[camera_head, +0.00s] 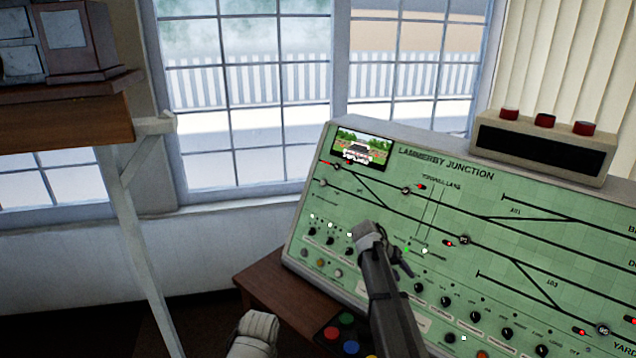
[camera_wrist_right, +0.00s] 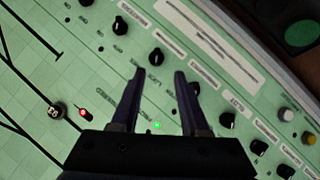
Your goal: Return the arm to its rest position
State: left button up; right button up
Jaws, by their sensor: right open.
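My right gripper (camera_head: 402,262) is in front of the green control panel (camera_head: 450,215), its arm coming up from the bottom of the head view. In the right wrist view the two dark fingers (camera_wrist_right: 159,72) are spread apart with nothing held between them. A black knob (camera_wrist_right: 156,57) shows just beyond the fingertips, and a lit green lamp (camera_wrist_right: 156,125) shows between the fingers. I cannot tell whether the fingers touch the panel. The arm hides part of the lower panel. My left gripper does not show.
The panel stands on a brown wooden desk (camera_head: 275,290). A box with red buttons (camera_head: 545,145) sits on top of the panel. Colored buttons (camera_head: 348,335) lie at the desk's front. A wooden shelf (camera_head: 65,125) with a pale bracket is at left. Windows are behind.

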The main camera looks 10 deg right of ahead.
jog(key=s+a+f+n+y, duration=0.1)
jog(key=s+a+n+y, duration=0.1)
jog(key=s+a, duration=0.7)
jog(key=s+a+f+n+y, duration=0.2)
jog(key=s+a+n, duration=0.2)
jog(key=s+a, duration=0.5)
jog(key=s+a+f+n+g+y, duration=0.1)
jog(key=s+a+n+y, duration=0.1)
jog(key=s+a, duration=0.8)
jog(key=a, duration=0.2)
jog(key=shift+a+f+n, duration=0.15)
jog(key=shift+a+n, duration=0.25)
